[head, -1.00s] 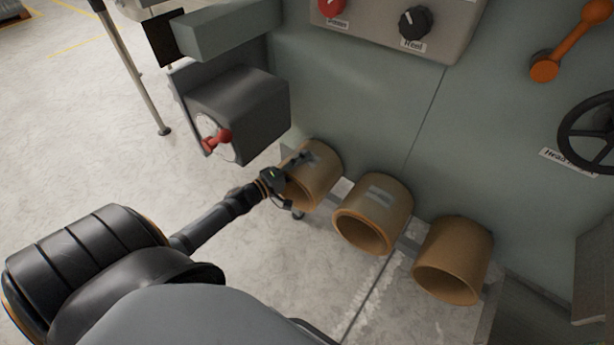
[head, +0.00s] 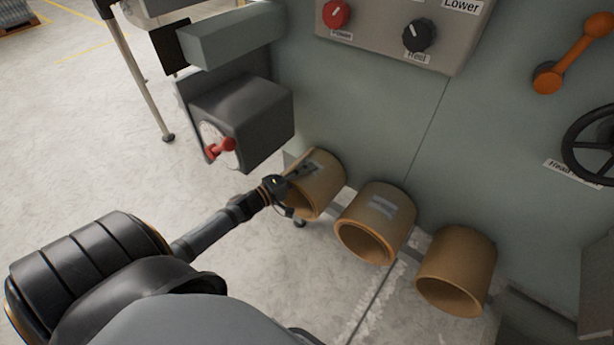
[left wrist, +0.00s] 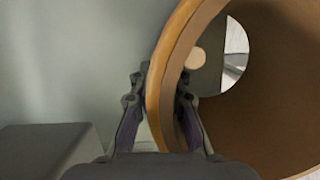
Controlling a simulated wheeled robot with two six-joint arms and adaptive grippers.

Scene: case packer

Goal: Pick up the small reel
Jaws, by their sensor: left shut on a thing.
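Several brown hollow reels hang in a row low on the machine front: a left reel (head: 325,187), a middle reel (head: 386,215) and a right reel (head: 462,262). They look close in size, and I cannot read their labels to tell which is the small one. My left gripper (head: 292,182) is at the left reel's near rim. In the left wrist view, its fingers (left wrist: 160,100) are on either side of the reel's wall (left wrist: 177,60), one inside and one outside, shut on it. The reel's far side is partly hidden. My right gripper is out of view.
The green machine wall (head: 360,120) stands close behind the reels. The floor to the left is open.

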